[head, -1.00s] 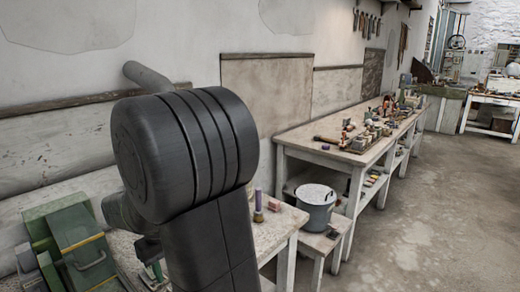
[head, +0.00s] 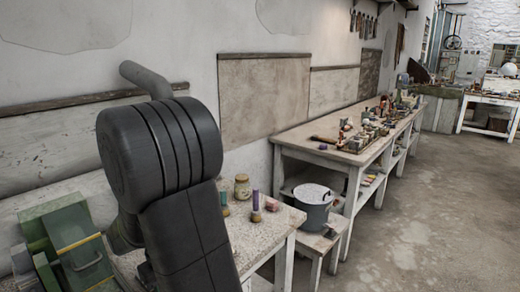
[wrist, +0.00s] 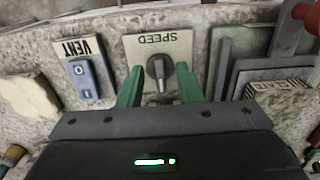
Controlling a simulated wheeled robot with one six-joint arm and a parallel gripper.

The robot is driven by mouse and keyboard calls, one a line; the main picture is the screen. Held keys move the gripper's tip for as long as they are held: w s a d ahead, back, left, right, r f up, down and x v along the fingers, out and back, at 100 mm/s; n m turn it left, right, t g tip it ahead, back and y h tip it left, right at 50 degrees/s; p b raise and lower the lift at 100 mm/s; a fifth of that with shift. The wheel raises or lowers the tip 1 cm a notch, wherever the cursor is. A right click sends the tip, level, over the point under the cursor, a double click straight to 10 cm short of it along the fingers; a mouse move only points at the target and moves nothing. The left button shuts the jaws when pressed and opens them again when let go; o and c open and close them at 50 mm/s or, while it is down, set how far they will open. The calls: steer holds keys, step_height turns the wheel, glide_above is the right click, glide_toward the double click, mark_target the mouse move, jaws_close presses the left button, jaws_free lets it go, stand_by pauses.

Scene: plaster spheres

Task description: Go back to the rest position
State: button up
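My gripper (wrist: 158,88) shows in the wrist view with its two green fingers spread apart and nothing held between them. A dark rotary knob (wrist: 159,72) on a plate marked SPEED (wrist: 158,42) shows in the gap between the fingers, clear of both. The plate appears upside down in this view. In the head view my dark arm (head: 165,150) stands over the near bench, and my gripper is hidden behind it.
Left of the knob is a blue rocker switch (wrist: 87,80) on a plate marked VENT. The head view shows a green machine (head: 75,245), a glass jar (head: 242,187), a purple-topped thing (head: 256,200) and a grey bucket (head: 313,212). Floor at right is clear.

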step_height(320, 180, up, 14)
step_height(320, 180, down, 14)
steer(key=shift+r, duration=0.1)
steer(key=shift+f, duration=0.25)
steer(key=m, duration=0.6)
steer(key=shift+a, duration=0.1)
steer(key=m, duration=0.6)
steer(key=shift+a+m+b, duration=0.1)
steer(key=shift+m+b, duration=0.3)
steer(key=shift+r, duration=0.1)
